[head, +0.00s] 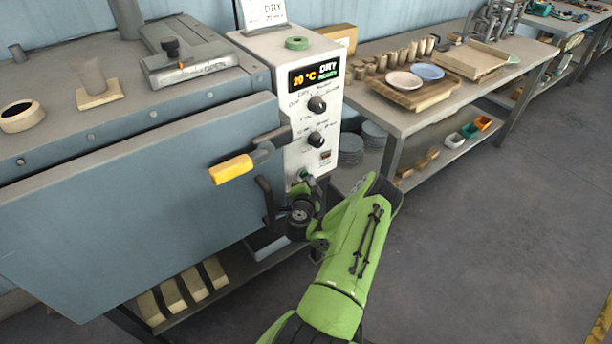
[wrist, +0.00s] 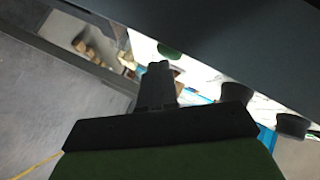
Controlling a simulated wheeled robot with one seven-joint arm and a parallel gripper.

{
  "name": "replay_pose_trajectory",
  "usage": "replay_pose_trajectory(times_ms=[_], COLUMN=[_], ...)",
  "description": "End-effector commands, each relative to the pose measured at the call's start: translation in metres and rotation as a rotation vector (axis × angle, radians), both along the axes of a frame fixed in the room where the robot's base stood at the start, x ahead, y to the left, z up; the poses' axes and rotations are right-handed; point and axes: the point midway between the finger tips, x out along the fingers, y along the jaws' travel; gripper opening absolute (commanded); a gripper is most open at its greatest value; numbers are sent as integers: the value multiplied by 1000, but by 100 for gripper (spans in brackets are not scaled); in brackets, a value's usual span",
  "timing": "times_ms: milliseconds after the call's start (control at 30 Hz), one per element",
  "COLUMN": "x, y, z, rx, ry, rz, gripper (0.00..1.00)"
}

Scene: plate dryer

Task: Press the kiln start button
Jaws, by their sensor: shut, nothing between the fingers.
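The kiln's white control box (head: 274,65) stands right of the big blue-grey kiln door (head: 130,200). Its front has a lit display (head: 314,75) reading 20 °C, DRY and READY, with two black knobs below. A green button (head: 304,174) sits at the bottom of this panel. It also shows in the wrist view (wrist: 168,49). My gripper (head: 309,182) is shut and empty, with its tips close to the green button. In the wrist view the shut fingertips (wrist: 160,66) appear just below the button; I cannot tell whether they touch it.
A yellow-gripped door handle (head: 232,169) juts out left of the panel. A dark edge covers the top right of the wrist view. A shelf table (head: 410,120) with bowls and wooden pieces stands to the right. Open floor (head: 480,240) lies right of my arm.

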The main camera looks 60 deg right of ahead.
Motion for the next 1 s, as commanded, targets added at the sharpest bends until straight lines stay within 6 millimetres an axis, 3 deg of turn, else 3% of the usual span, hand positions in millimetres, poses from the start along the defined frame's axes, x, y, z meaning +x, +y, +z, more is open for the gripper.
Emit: replay_pose_trajectory(times_ms=[1000], x=[9], y=[-4], z=[7], rx=[-8], ry=[-25], rz=[0], gripper=[0])
